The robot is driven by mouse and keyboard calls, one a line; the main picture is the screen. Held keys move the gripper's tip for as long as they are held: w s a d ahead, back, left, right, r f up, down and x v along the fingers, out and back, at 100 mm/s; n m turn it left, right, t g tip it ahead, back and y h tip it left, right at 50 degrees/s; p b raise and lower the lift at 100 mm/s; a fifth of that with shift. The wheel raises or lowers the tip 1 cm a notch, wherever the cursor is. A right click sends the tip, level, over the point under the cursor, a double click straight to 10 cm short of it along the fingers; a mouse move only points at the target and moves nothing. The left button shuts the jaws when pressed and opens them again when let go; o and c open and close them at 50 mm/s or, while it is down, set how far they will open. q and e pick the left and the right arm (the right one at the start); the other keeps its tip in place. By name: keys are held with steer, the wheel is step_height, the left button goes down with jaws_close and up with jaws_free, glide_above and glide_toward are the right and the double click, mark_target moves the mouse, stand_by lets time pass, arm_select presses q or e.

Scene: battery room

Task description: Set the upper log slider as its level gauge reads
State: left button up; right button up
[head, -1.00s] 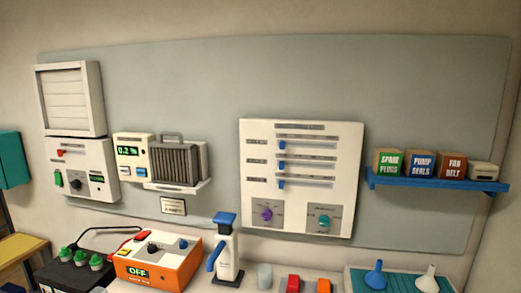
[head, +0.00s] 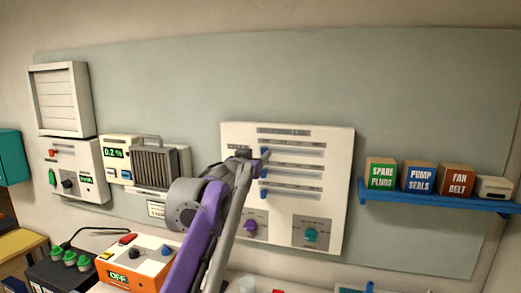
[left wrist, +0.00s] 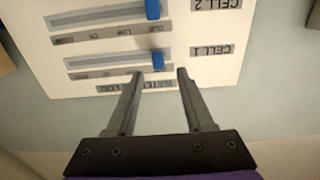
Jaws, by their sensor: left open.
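The white log panel (head: 338,180) hangs on the wall board with three horizontal sliders. The upper slider's blue knob (head: 265,152) is at the left end of its track. In the left wrist view, which is upside down, this knob (left wrist: 158,61) sits beside the CELL 1 label (left wrist: 211,62). My left gripper (left wrist: 160,72) is open, its two fingertips apart on either side of the knob's line. In the head view it (head: 246,155) is in front of the panel's upper left. Contact cannot be told. I cannot make out a level gauge reading.
The second and third sliders' blue knobs (head: 264,173) (head: 263,191) are close below. Purple (head: 250,226) and teal (head: 311,234) dials sit lower on the panel. A blue shelf (head: 430,196) with boxes is at the right. An orange unit (head: 125,262) stands below left.

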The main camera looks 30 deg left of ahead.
mark_target(263, 150)
arm_select(q)
steer(key=shift+p+x, duration=0.3)
steer(key=shift+x, duration=1.55)
steer(key=shift+d, duration=0.1)
jaws_close()
